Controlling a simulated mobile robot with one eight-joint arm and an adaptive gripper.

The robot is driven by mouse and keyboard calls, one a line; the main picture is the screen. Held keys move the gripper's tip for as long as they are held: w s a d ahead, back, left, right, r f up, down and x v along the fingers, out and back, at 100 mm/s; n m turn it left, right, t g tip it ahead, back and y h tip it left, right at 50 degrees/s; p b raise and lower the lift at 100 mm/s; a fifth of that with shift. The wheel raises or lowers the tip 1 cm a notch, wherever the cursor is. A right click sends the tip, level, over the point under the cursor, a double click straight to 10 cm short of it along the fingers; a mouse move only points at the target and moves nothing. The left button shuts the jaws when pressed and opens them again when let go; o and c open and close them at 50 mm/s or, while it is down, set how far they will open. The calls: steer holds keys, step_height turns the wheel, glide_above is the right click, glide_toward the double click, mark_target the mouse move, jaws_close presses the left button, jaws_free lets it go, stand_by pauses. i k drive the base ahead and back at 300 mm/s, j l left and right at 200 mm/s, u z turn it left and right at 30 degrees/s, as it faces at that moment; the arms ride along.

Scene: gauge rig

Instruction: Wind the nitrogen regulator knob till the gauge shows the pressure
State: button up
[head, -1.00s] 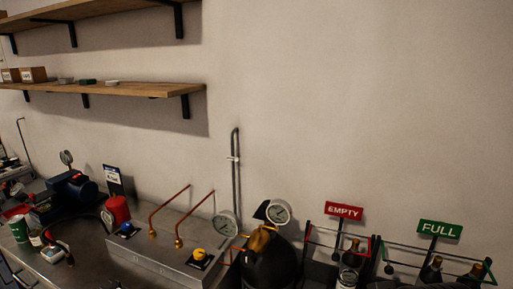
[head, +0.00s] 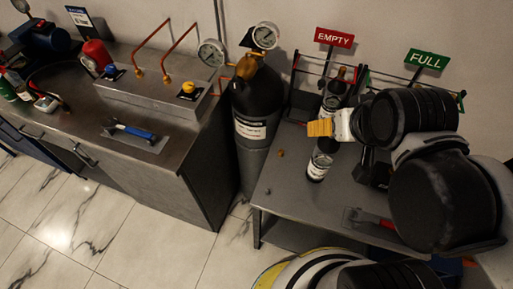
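A dark gas cylinder (head: 256,97) with a white label stands upright between the counter and the low table. A brass regulator (head: 247,67) sits on its top, with one round white-faced gauge (head: 210,52) at the left and another gauge (head: 264,36) above right. The needles are too small to read, and I cannot pick out the regulator knob. My gripper (head: 320,128) is at the right of the cylinder, pointing left with yellow-orange fingers. It is apart from the cylinder and regulator. I cannot tell whether the fingers are open or shut.
A steel box (head: 150,80) with blue and yellow knobs and copper pipes stands on the left counter. EMPTY (head: 334,38) and FULL (head: 431,60) signs stand behind. Tiled floor is clear at front left.

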mark_target(236, 85)
steer(key=k+j+u, duration=0.1)
steer(key=j+u, duration=0.3)
steer(key=j, duration=0.6)
steer(key=i+j+u, duration=0.1)
steer(key=j+u, duration=0.25)
steer(key=j, duration=0.65)
steer(key=z, duration=1.3)
